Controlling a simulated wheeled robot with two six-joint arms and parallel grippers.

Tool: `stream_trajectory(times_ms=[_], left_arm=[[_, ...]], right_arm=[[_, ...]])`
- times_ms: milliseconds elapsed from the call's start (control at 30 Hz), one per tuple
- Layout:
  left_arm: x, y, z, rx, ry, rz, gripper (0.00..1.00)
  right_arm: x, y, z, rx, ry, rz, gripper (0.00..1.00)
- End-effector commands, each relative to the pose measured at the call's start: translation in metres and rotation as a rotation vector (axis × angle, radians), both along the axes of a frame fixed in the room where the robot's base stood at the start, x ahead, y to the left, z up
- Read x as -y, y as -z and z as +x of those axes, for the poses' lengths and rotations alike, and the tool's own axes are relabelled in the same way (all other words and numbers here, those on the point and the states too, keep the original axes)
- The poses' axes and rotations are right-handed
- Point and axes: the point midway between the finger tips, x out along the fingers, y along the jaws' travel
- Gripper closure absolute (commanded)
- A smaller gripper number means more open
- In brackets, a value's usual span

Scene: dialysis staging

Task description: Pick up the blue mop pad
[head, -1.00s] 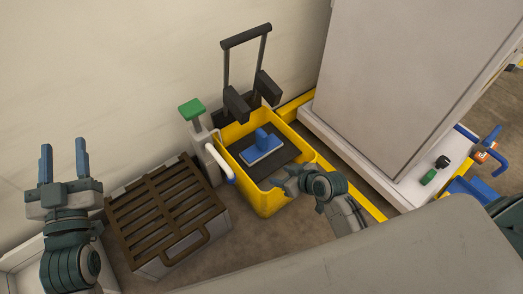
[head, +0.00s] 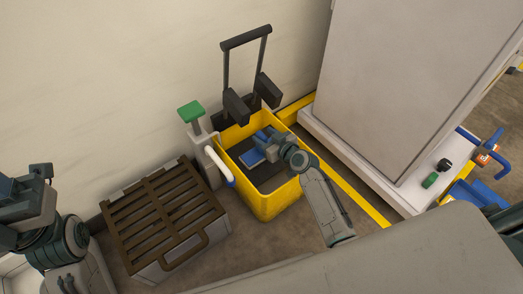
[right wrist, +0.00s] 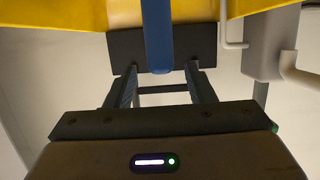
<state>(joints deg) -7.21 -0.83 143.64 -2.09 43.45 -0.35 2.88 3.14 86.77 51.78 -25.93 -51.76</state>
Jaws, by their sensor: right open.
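The blue mop pad (head: 252,158) lies on a dark surface inside the yellow bucket (head: 268,205). It has a blue grip on top, now largely hidden behind my gripper. My right gripper (head: 267,142) is open, over the bucket at the pad's grip; I cannot tell whether it touches. In the right wrist view, a blue bar (right wrist: 157,35) hangs in front of the yellow bucket wall (right wrist: 210,12); I cannot tell whether it is a finger or the pad's grip. My left gripper (head: 22,185) is at the left edge, its fingers partly cut off.
A black frame with a handle (head: 246,38) rises behind the bucket. A green-topped dispenser (head: 192,112) and a brown slatted crate (head: 165,212) stand left of it. A large grey cabinet (head: 400,90) stands to the right. A grey surface (head: 400,255) fills the lower right.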

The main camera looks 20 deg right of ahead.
Motion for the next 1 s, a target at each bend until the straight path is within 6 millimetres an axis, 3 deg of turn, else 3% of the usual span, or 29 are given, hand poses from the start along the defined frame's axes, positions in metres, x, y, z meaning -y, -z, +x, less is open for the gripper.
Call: stream_trajectory(times_ms=[133,267,567,833,1000], left_arm=[[0.000,0.011,0.000,0.006,-0.007,-0.011,0.55],[-0.001,0.002,0.002,0.034,-0.008,-0.030,0.55],[-0.002,-0.001,0.003,0.039,-0.007,-0.034,0.55],[-0.002,-0.001,0.002,0.039,-0.008,-0.034,0.55],[-0.002,-0.001,0.002,0.039,-0.008,-0.034,0.55]], right_arm=[[-0.010,0.016,0.020,0.001,-0.001,0.002,0.51],[-0.014,0.018,0.032,0.000,-0.001,0.001,0.51],[-0.015,0.018,0.036,-0.001,-0.001,0.000,0.51],[-0.015,0.018,0.036,-0.001,-0.001,0.000,1.00],[-0.015,0.018,0.036,0.000,0.000,0.000,1.00]])
